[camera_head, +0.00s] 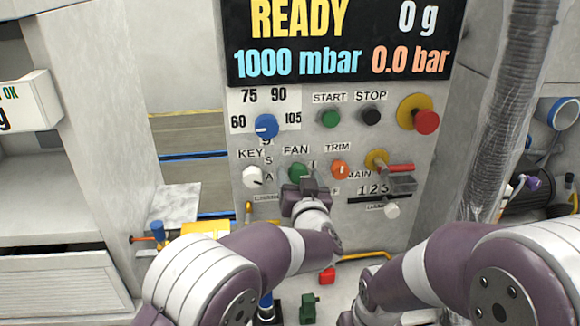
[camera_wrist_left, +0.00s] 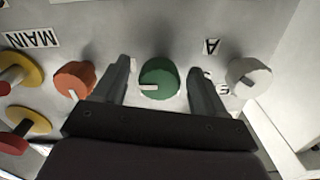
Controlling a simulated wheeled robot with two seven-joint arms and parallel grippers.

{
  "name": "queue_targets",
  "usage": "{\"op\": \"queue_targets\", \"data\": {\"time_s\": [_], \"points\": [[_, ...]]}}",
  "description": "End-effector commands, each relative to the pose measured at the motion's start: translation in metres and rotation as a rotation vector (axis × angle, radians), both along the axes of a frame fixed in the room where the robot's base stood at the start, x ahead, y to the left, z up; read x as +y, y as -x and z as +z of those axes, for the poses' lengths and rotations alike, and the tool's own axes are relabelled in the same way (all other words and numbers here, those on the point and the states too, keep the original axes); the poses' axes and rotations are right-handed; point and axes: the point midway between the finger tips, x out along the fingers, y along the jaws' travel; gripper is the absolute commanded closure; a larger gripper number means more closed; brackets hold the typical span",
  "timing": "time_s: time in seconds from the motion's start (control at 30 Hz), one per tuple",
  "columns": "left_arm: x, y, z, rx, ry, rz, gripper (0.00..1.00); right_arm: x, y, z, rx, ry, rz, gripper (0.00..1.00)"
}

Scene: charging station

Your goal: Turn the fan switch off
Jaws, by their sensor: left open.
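The fan switch is a green round knob (camera_head: 298,171) under the FAN label on the grey control panel. It also shows in the left wrist view (camera_wrist_left: 158,79), with a white pointer mark towards the picture's left. My left gripper (camera_head: 308,184) is at the panel, just below and partly over the knob in the head view. In the left wrist view its two open fingers (camera_wrist_left: 158,68) stand on either side of the green knob, with gaps visible. The knob's lower part is hidden in the head view. My right arm enters from the right, but its gripper is out of sight.
The white KEY knob (camera_head: 254,177) and the orange TRIM knob (camera_head: 340,170) flank the switch closely. A blue dial (camera_head: 266,126), START button (camera_head: 330,118), STOP button (camera_head: 371,116) and red emergency button (camera_head: 425,121) are above. A red-handled MAIN switch (camera_head: 400,168) is at right.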

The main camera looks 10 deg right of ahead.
Motion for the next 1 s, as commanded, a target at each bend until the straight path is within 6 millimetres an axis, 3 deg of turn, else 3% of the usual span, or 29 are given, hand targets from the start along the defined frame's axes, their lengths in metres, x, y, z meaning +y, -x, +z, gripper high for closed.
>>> {"op": "queue_targets", "data": {"time_s": [0.37,0.53,1.0], "points": [[-0.0022,0.0022,0.0002,0.0,0.0,0.0,0.29,0.0,0.0,-0.0005,0.0,0.0,0.0,0.57],[-0.0021,0.0021,0.0,0.0,0.0,-0.001,0.81,0.0,0.0,-0.0005,0.0,0.0,0.0,0.57],[-0.0022,0.0019,-0.0029,0.002,0.096,0.0,0.82,0.0,0.0,-0.0078,0.0,0.0,0.0,0.57]]}}
